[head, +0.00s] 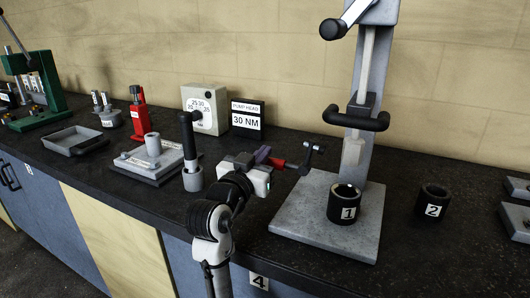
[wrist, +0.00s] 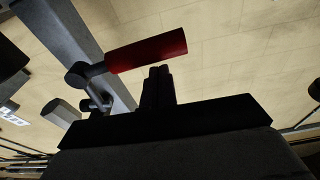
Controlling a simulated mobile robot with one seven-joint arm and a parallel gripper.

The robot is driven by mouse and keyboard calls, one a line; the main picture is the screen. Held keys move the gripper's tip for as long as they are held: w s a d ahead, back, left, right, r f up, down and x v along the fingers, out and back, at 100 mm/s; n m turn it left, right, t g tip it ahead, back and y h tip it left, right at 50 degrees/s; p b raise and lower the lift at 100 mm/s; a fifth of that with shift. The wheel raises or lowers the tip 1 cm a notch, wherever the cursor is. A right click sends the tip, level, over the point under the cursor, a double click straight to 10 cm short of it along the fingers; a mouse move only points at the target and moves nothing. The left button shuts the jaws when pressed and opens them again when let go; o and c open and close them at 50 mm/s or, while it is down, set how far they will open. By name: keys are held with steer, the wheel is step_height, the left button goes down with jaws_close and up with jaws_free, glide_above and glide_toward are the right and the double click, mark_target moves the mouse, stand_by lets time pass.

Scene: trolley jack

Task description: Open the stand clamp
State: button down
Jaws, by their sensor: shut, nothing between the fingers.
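The stand has a grey column (head: 366,80) on a grey base plate (head: 310,215). A lever with a red handle (head: 277,163) sits left of the column in the head view; I take it for the stand clamp's lever. In the wrist view the red handle (wrist: 147,50) runs from a dark pivot (wrist: 77,75) beside the column (wrist: 85,35). My gripper (head: 265,154) is shut and empty, close to the red handle. In the wrist view its fingertips (wrist: 160,70) lie just below the handle's lower edge; I cannot tell if they touch it. The clamp's inner part is hidden.
A black cup marked 1 (head: 344,204) stands on the base plate, and a cup marked 2 (head: 433,200) stands to its right. A black-handled tool (head: 189,150) stands upright left of my gripper. A sign reading 30 NM (head: 246,118) stands behind it.

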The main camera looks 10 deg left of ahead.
steer(key=shift+a+f, duration=0.1)
steer(key=shift+f, duration=0.3)
steer(key=shift+f, duration=0.15)
stand_by(0.4)
steer(key=shift+s, duration=0.1)
